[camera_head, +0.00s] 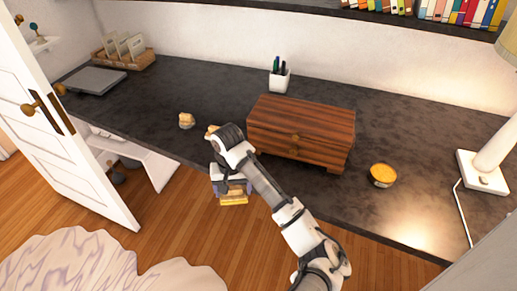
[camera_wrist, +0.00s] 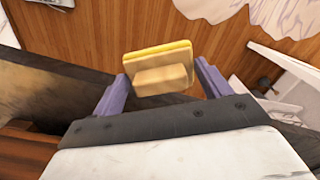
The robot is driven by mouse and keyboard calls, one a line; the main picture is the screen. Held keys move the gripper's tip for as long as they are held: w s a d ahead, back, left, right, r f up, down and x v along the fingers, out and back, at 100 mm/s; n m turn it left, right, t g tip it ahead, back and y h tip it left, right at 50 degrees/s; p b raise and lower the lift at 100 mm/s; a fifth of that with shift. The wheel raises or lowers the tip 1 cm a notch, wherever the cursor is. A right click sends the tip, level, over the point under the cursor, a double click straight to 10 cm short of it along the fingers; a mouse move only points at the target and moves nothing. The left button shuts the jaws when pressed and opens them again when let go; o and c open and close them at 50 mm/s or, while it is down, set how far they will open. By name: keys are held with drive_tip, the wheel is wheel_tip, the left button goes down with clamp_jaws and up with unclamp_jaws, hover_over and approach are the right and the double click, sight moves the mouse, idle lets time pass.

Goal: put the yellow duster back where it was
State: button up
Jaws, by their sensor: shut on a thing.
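The yellow duster (camera_head: 234,200) is a light wooden block with a yellow pad. It also shows in the wrist view (camera_wrist: 158,52), between the two purple fingers. My gripper (camera_head: 232,187) is shut on its block. In the head view they hang beyond the desk's front edge, over the wooden floor, to the left of the brown drawer chest (camera_head: 300,118). The duster's place before this cannot be told from these frames.
The dark desk (camera_head: 215,95) bears a pen cup (camera_head: 280,80), a round yellow-topped tin (camera_head: 382,175), a small tan object (camera_head: 186,120), a grey laptop-like slab (camera_head: 95,80) and a lamp (camera_head: 484,170). An open white door (camera_head: 75,150) stands at left. Another tan object is partly hidden by my arm.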

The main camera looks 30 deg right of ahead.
drive_tip(key=s+a+f+n, duration=0.1)
drive_tip(key=a+f+n, duration=0.3)
drive_tip(key=a+f, duration=1.3)
wheel_tip(320, 180, down, 4)
drive_tip(key=shift+s+r, duration=0.1)
drive_tip(key=shift+s, duration=0.3)
